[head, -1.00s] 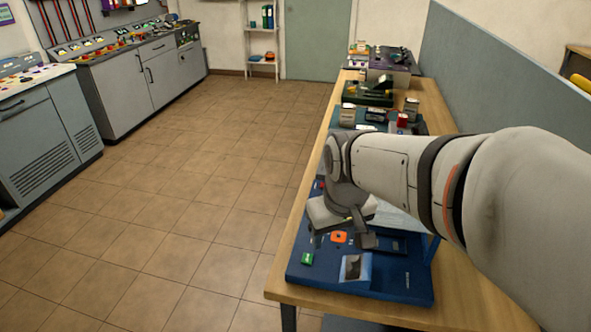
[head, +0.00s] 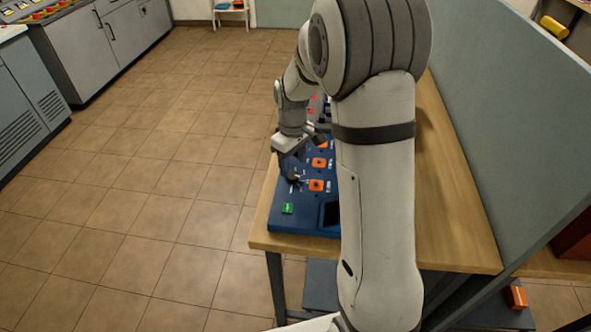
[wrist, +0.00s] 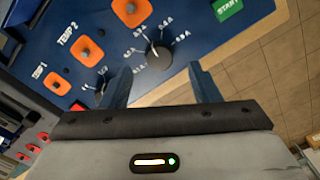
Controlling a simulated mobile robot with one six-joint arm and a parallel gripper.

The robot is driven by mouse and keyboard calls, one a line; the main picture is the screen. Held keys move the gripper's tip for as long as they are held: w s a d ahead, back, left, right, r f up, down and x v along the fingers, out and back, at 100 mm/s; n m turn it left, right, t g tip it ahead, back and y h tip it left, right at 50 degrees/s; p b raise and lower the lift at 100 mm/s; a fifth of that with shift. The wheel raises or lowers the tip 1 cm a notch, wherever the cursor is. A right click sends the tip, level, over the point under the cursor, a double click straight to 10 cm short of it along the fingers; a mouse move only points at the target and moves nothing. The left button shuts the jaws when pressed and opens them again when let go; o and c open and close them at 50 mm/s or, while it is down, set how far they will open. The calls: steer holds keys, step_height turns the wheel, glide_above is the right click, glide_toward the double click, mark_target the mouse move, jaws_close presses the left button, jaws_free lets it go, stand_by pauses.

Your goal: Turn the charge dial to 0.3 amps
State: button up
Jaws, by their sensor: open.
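The charge dial is most likely the dark round knob (wrist: 158,56) in the wrist view, on a blue panel (wrist: 195,25) with a scale of small white numbers ending in an "A". A pale pointer mark shows on its upper part; the exact reading is too small to tell. My gripper (wrist: 161,80) is open, its two fingers either side of and just short of this knob, with nothing held. In the head view my gripper (head: 291,172) is low over the left side of the blue panel (head: 300,222), and the knob cannot be made out there.
A green START button (wrist: 228,8) lies right of the knob. Orange squares with knobs, TEMP 2 (wrist: 90,50) and TEMP 1 (wrist: 56,84), and a smaller dark knob (wrist: 103,80) lie left. The wooden table (head: 445,215) is clear at right, beside a grey partition (head: 500,130).

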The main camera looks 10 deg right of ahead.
mark_target(293, 175)
steer(key=shift+f, duration=2.25)
steer(key=shift+c, duration=0.4)
